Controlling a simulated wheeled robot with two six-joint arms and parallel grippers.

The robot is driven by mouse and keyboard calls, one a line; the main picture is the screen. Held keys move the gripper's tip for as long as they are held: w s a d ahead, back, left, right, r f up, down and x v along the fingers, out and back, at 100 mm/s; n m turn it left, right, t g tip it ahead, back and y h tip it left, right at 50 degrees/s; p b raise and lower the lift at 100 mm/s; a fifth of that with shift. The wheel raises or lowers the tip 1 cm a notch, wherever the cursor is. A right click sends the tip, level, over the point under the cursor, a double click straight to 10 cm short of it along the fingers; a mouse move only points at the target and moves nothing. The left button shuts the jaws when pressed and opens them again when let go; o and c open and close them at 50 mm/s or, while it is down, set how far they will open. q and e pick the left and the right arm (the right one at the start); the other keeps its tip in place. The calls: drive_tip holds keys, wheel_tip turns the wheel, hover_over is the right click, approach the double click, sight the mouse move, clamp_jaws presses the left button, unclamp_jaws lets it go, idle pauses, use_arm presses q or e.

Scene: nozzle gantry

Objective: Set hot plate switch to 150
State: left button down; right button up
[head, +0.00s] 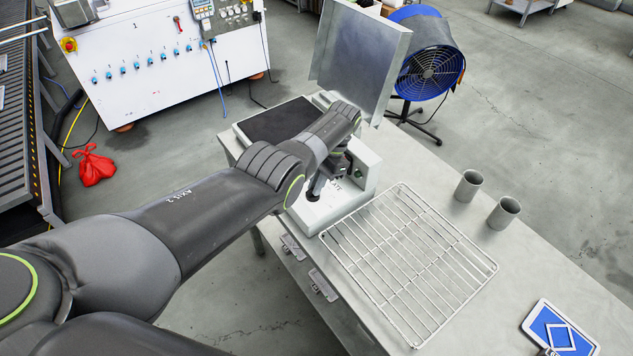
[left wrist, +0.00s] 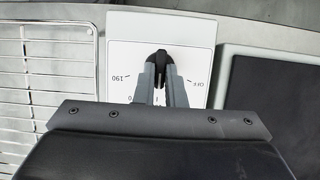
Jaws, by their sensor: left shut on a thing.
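The hot plate (head: 365,160) is a white unit with a dark square top, standing on the table's far end. My left arm hides part of it. My left gripper (head: 316,190) is at its front control panel. In the left wrist view, the left gripper (left wrist: 161,72) is shut on a black switch knob (left wrist: 161,56). The white dial panel (left wrist: 185,28) shows "190" left of the knob and "OFF" right of it. Other marks are mostly hidden by the fingers, so the exact setting cannot be read. My right gripper is not in view.
A wire rack (head: 408,262) lies on the table close to the hot plate. Two grey cups (head: 468,186) stand at the right. An upright metal panel (head: 362,58) rises behind the hot plate. A blue card (head: 556,335) lies at the near right.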

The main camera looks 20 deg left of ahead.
use_arm(q)
drive_tip(key=shift+w, duration=0.1)
drive_tip(key=c, duration=1.5)
unclamp_jaws()
drive_tip(key=shift+r, duration=0.1)
drive_tip(key=shift+w+d+r, duration=0.1)
drive_tip(key=shift+r, duration=0.25)
drive_tip(key=b+v, duration=0.4)
drive_tip(key=v, duration=0.7)
